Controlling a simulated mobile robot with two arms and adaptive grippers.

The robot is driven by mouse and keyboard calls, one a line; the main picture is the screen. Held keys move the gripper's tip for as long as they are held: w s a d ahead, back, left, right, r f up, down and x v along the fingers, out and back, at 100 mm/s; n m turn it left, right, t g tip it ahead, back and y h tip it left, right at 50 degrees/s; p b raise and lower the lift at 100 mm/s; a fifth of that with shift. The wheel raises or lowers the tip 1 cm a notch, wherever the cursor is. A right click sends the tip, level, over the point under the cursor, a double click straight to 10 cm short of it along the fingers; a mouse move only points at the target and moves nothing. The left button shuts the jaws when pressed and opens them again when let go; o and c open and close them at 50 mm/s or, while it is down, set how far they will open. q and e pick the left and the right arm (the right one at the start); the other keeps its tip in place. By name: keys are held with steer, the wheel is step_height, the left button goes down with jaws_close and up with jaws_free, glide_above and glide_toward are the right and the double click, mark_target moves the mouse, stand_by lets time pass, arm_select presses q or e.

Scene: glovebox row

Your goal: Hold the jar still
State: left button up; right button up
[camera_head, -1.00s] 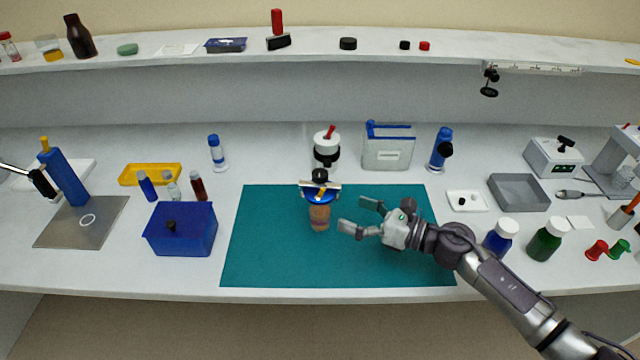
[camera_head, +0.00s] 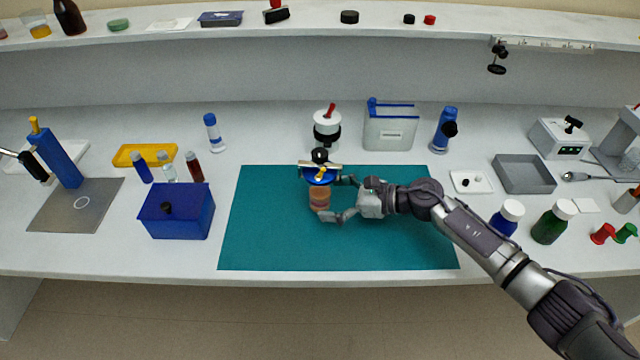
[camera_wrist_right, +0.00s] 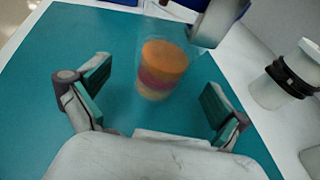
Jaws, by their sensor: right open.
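The jar (camera_head: 320,196) stands on the teal mat (camera_head: 260,245), clear-walled with orange and dark red bands inside. A blue top with a pale crossbar and yellow piece (camera_head: 320,173) sits over it. My right gripper (camera_head: 334,198) is open at the jar's right side, its fingers reaching to either side of it. In the right wrist view the jar (camera_wrist_right: 162,72) is between and slightly beyond the open fingers (camera_wrist_right: 157,88), with gaps on both sides; its upper part is blurred. My left gripper is not in view.
A white pot with a black band (camera_head: 327,128) stands just behind the jar. A blue box (camera_head: 178,215) is left of the mat. A grey tray (camera_head: 523,174) and capped bottles (camera_head: 553,222) are at the right. The mat's front is clear.

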steer(key=shift+x, duration=0.85)
steer(key=shift+d, duration=0.1)
steer(key=c, duration=1.1)
